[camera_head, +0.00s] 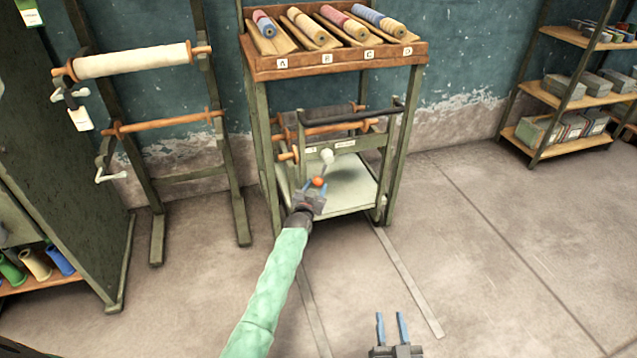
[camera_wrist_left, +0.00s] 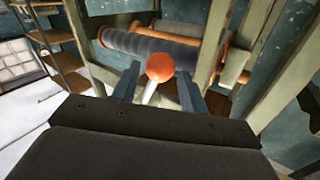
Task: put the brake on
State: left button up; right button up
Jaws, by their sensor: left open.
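A lever with an orange ball knob (camera_wrist_left: 160,67) on a pale stem (camera_wrist_left: 150,92) stands between the fingers of my left gripper (camera_wrist_left: 157,82) in the left wrist view. In the head view the orange knob (camera_head: 318,182) shows at the fingertips of my left gripper (camera_head: 312,188), at the front of the cart (camera_head: 392,175). The left fingers are apart, with gaps visible on both sides of the knob. A white round knob (camera_head: 327,156) sits just above it. My right gripper (camera_head: 391,326) is open and empty over the floor.
The cart carries a dark roll (camera_head: 340,116) and a top tray (camera_head: 340,66) of several rolls on boards. A rack (camera_head: 155,190) with rollers and hand cranks stands at left. Shelves (camera_head: 575,85) stand at back right. The floor in front is clear.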

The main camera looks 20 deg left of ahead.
pick_arm(q)
jog(key=shift+w, duration=1.9)
pick_arm(e)
notch_tip(320, 180, up, 7)
jog(key=t, duration=0.2)
jog(key=shift+w+d+t+y, duration=0.2)
jog(key=shift+t+y, duration=0.1)
jog(key=shift+y, duration=0.1)
pick_arm(q)
grip_shut()
